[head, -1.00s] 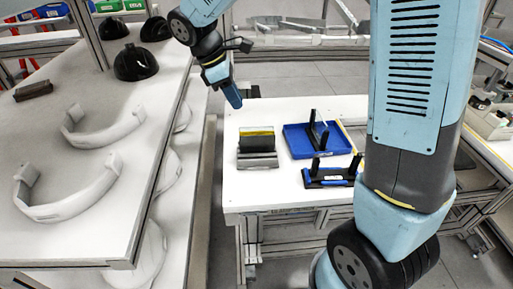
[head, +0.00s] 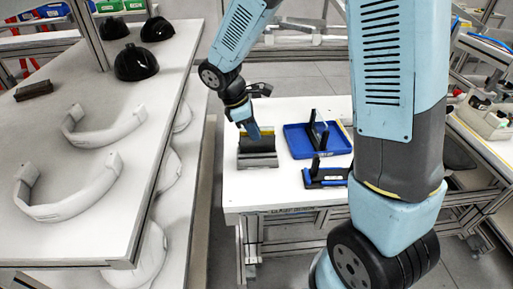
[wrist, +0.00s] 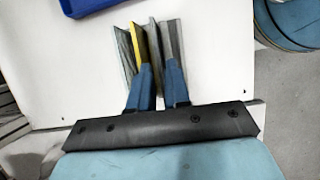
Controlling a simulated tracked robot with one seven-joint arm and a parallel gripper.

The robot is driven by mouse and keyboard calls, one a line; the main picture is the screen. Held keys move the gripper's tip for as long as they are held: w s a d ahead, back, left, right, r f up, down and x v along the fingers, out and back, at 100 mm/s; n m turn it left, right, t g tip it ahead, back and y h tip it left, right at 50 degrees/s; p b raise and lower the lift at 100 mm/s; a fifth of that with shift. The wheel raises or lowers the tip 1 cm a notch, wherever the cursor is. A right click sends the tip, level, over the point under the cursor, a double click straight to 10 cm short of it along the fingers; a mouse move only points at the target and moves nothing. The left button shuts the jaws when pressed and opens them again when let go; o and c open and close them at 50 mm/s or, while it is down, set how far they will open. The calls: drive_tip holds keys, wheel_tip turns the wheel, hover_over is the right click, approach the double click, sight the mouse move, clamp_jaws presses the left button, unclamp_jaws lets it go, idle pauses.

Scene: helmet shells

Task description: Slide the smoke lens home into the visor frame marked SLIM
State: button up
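The smoke lens (head: 262,146) is a dark plate standing upright in a grey rack (head: 258,162) on the white table, in front of a yellow-edged plate. In the wrist view the smoke lens (wrist: 156,50) appears between my two blue fingers, with the yellow plate (wrist: 139,48) to its left. My gripper (head: 255,135) is down at the top of the rack; it also shows in the wrist view (wrist: 160,80), its fingers apart. Contact with the lens cannot be told. One black visor frame (head: 319,133) stands in a blue tray; another frame (head: 322,179) is nearer. I cannot read a SLIM mark on either.
The blue tray (head: 296,146) lies right of the rack. A bench at the left holds white curved shells (head: 60,208) and black domes (head: 137,63). My upper arm hides the table's right part. The table's front left corner is clear.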

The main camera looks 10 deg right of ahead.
drive_tip(key=shift+x, duration=0.75)
drive_tip(key=shift+f, duration=0.1)
drive_tip(key=shift+c, duration=0.4)
clamp_jaws()
